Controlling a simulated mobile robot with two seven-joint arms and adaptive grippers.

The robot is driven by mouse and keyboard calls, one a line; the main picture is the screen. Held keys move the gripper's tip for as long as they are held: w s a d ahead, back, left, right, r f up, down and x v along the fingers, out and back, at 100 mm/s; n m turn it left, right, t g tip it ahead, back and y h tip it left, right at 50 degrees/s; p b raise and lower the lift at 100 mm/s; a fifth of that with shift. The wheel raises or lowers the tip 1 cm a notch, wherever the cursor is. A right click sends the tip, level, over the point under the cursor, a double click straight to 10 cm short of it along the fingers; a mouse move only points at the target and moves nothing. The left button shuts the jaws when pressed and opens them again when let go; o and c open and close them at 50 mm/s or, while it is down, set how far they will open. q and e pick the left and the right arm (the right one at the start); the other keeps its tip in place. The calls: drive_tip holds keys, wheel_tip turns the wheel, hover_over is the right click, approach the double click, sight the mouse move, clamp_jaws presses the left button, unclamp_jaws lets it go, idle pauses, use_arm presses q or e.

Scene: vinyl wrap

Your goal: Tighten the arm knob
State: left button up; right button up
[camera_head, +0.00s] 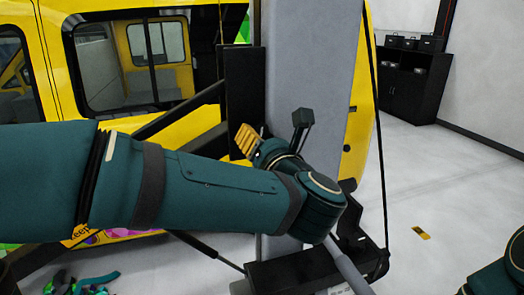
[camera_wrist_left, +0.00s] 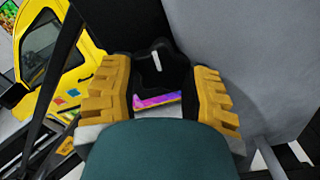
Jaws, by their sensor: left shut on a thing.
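The arm knob (camera_wrist_left: 155,62) is black with a pale mark on top. In the left wrist view it sits between the two yellow fingers of my left gripper (camera_wrist_left: 158,90), which are closed around it. In the head view my left gripper (camera_head: 246,142) shows as yellow fingers against the grey post, beside a black upright panel (camera_head: 243,90). The knob cannot be made out there, behind the gripper and wrist. My right gripper is out of view; only a bit of teal arm shows at the lower right.
A grey post (camera_head: 315,60) stands just behind my left wrist, with a black base bracket (camera_head: 300,272) below. A yellow van (camera_head: 60,50) fills the left. A black cabinet (camera_head: 415,85) stands far right. The floor to the right is mostly clear.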

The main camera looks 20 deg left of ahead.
use_arm(q)
drive_tip(key=m+p, duration=0.1)
drive_tip(key=m, duration=0.4)
drive_tip(key=m+p, duration=0.1)
drive_tip(key=m, duration=0.5)
drive_tip(key=m+p, duration=0.2)
drive_tip(key=m, duration=0.3)
drive_tip(key=shift+a+r, duration=0.1)
drive_tip(key=shift+r, duration=0.25)
drive_tip(key=shift+m, duration=0.3)
drive_tip(key=o, duration=1.3)
drive_tip(key=shift+c, duration=0.2)
drive_tip(key=shift+f, duration=0.1)
drive_tip(key=v, duration=1.2)
